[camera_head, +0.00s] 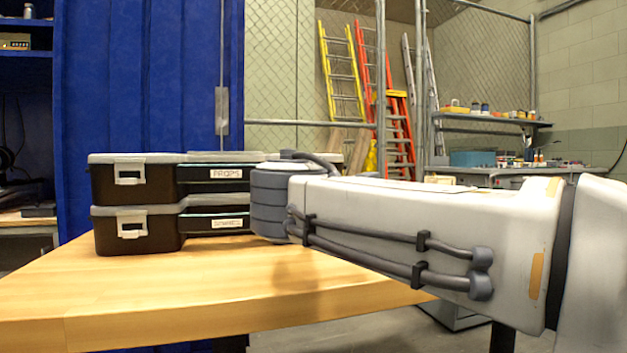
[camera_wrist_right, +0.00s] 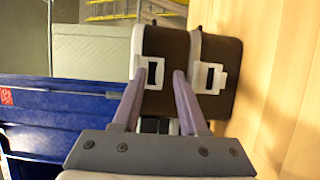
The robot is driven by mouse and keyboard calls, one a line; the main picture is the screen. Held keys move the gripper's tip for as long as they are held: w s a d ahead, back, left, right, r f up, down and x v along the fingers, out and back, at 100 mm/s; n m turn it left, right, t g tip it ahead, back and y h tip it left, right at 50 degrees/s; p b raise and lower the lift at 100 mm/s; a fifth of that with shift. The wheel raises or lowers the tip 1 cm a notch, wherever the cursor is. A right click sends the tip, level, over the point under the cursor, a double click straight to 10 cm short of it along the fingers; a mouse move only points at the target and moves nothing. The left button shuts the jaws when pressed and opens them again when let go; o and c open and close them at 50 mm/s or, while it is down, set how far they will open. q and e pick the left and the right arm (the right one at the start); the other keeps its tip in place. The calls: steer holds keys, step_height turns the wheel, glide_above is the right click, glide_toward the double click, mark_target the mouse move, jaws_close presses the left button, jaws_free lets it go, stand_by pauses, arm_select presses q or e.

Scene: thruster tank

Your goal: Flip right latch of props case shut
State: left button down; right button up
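The props case (camera_head: 208,179) is black with a grey lid and a "PROPS" label, and it lies on top of a second black case in the head view. Its left latch (camera_head: 130,174) is pale; its right end is hidden behind my right arm. In the right wrist view, turned sideways, the props case (camera_wrist_right: 167,45) is the left of the two. Its pale right latch (camera_wrist_right: 152,72) lies between the fingertips of my right gripper (camera_wrist_right: 159,73). The fingers are apart; contact cannot be told. My left gripper is not in view.
The lower case (camera_head: 133,241) stands on the wooden table (camera_head: 180,290); its right latch (camera_wrist_right: 212,78) sits close beside the right finger. The table front is clear.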

steer(key=s+p, duration=0.2)
steer(key=s, duration=0.8)
steer(key=shift+s+a, duration=0.25)
steer(key=shift+a, duration=0.15)
steer(key=shift+f, duration=0.1)
